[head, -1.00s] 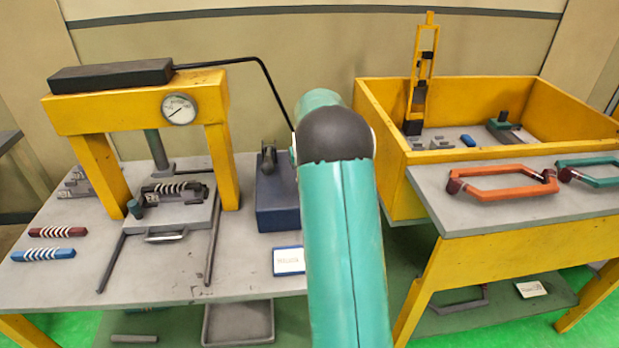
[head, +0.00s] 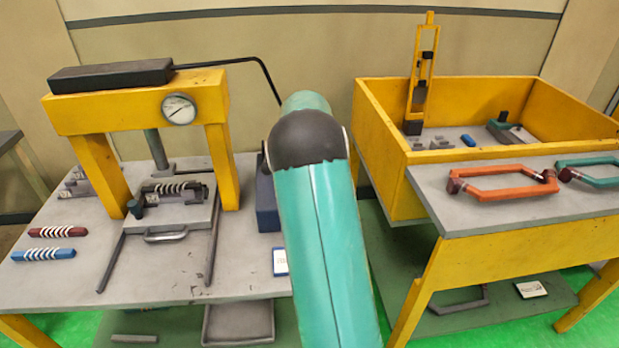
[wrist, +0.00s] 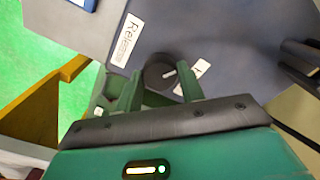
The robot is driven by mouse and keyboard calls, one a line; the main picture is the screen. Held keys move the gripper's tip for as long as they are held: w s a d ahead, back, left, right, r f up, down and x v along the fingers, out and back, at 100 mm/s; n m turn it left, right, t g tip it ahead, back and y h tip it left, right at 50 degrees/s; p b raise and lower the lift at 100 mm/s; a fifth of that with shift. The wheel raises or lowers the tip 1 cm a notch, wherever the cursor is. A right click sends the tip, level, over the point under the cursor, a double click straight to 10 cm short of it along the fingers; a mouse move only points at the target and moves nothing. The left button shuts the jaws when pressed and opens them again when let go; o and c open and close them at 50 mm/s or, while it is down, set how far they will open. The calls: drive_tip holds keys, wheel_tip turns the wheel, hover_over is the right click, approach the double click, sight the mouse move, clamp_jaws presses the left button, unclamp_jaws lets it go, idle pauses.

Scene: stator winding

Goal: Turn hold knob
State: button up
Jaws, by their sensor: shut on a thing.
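In the wrist view the round black knob (wrist: 160,75) with a white pointer mark sits on a dark blue box (wrist: 195,40). A label that seems to read "Release" (wrist: 122,45) lies to its left and a partly hidden white label (wrist: 197,74) to its right. The pointer slants towards the right label. My gripper (wrist: 158,82) is shut on the knob, one green finger on each side. In the head view my arm hides the knob, the gripper and most of the blue box (head: 266,208).
The yellow press (head: 130,112) with its gauge stands left of the box on the grey table (head: 250,280). A white card (head: 280,262) lies in front of the box. A yellow bin (head: 385,160) and a side bench with orange and green handles stand right.

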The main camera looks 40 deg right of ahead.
drive_tip(key=m, duration=0.5)
drive_tip(key=shift+m, duration=0.3)
drive_tip(key=m, duration=0.5)
drive_tip(key=shift+m, duration=0.4)
drive_tip(key=o, duration=1)
drive_tip(key=shift+c, duration=0.2)
drive_tip(key=shift+r, duration=0.15)
